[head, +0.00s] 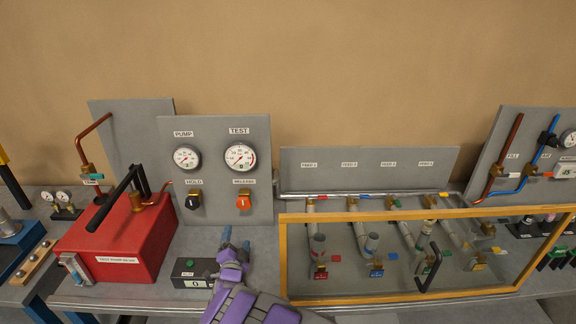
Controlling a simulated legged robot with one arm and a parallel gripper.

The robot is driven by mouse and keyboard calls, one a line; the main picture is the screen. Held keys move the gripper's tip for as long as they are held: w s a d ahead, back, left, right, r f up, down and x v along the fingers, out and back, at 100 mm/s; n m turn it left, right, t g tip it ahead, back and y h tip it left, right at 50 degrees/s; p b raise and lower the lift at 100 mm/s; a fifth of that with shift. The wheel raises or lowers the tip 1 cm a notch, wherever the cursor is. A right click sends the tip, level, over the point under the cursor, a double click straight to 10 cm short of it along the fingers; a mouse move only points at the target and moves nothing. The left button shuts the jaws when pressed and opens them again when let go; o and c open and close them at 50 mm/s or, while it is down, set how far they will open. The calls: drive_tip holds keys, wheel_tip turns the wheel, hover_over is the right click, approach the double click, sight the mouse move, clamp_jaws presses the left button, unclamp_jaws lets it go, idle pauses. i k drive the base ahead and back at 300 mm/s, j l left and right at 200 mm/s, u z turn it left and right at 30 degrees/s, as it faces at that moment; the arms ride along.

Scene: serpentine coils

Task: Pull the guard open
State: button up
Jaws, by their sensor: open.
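The guard (400,297) is a clear panel in a yellow frame, standing in front of a row of pipes and valves at the right. It looks shut over them, though I cannot tell for sure. A black bar handle (431,268) sits on the guard's lower middle. My gripper (236,241) is purple with blue fingertips. It is open and empty, left of the guard and well apart from the handle. It is in front of the gauge board, just right of a small black box (192,273).
A red test pump (125,240) with a black lever stands at the left. A grey board (215,160) carries two gauges and the hold and release knobs. Another board (515,150) with red and blue pipes stands at the far right.

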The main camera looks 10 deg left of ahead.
sight(570, 210)
drive_tip(key=k+l, duration=0.15)
drive_tip(key=k, duration=0.35)
drive_tip(key=k+l, duration=0.2)
drive_tip(key=k, duration=0.25)
